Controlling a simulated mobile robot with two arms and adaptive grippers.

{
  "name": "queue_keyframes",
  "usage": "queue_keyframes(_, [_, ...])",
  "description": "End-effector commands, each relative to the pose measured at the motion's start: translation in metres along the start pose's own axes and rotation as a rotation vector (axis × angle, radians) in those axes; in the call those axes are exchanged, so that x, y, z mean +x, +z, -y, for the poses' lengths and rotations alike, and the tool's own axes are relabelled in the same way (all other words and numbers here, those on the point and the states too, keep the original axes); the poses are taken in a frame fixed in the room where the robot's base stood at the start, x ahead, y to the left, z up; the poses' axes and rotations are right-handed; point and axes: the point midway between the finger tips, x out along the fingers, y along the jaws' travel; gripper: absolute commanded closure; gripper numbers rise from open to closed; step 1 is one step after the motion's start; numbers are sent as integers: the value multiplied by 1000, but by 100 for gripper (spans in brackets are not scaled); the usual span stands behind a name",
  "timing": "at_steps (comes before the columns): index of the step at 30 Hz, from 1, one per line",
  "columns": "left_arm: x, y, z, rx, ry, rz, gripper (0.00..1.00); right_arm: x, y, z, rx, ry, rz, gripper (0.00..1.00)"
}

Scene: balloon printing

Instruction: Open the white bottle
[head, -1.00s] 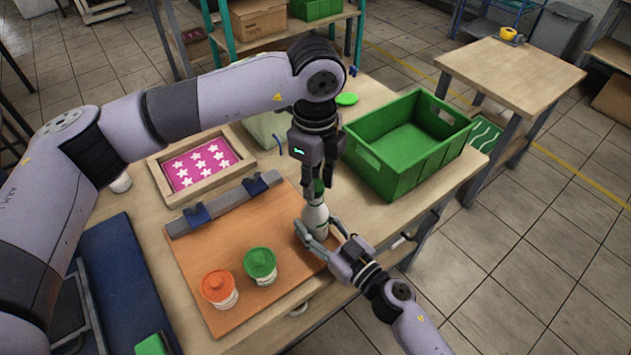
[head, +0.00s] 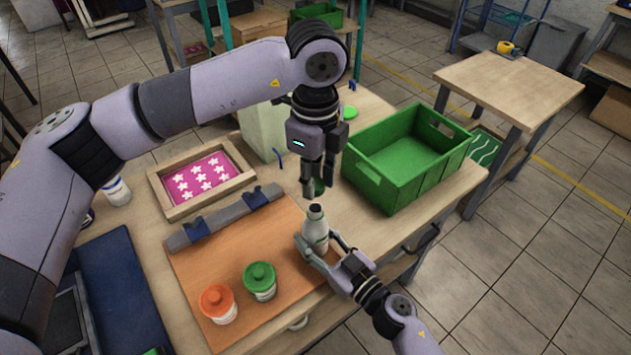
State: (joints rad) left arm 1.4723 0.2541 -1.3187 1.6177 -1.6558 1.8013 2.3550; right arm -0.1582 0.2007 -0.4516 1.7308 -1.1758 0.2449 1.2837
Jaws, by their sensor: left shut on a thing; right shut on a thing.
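The white bottle (head: 316,228) stands upright near the right edge of the orange-brown board (head: 235,242), its dark-topped neck uncovered. My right gripper (head: 322,247) is shut around the bottle's lower body. My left gripper (head: 318,189) points down above the bottle, shut on a small green cap (head: 319,187). The cap is partly hidden by the fingers and is clear of the bottle's neck, a little above and behind it.
An orange-lidded jar (head: 217,302) and a green-lidded jar (head: 259,281) stand on the board. A green crate (head: 382,186) is right of my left gripper. A wooden frame with a pink star print (head: 202,177) lies behind the board. Bare tabletop lies between board and crate.

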Motion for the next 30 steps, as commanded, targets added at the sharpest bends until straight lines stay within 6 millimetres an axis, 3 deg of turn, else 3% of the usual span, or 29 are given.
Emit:
queue_keyframes(1, [0, 0, 0, 0, 0, 0, 100, 0, 1, 0, 1, -1, 1, 100])
queue_keyframes(2, [0, 0, 0, 0, 0, 0, 100, 0, 1, 0, 1, -1, 1, 55])
queue_keyframes(3, [0, 0, 0, 0, 0, 0, 100, 0, 1, 0, 1, -1, 1, 52])
queue_keyframes(12, [0, 0, 0, 1, 0, 0, 100, 0, 0, 0, 0, 0, 0, 33])
queue_keyframes(22, [0, 0, 0, 1, 0, 0, 100, -3, 1, 0, 0, 0, 1, 33])
queue_keyframes(26, [0, 0, 0, 1, 0, 0, 100, -18, 2, 0, 2, 0, 3, 33])
queue_keyframes(30, [0, 0, 0, 1, 0, 0, 100, -48, 2, 0, 2, 0, 5, 33])
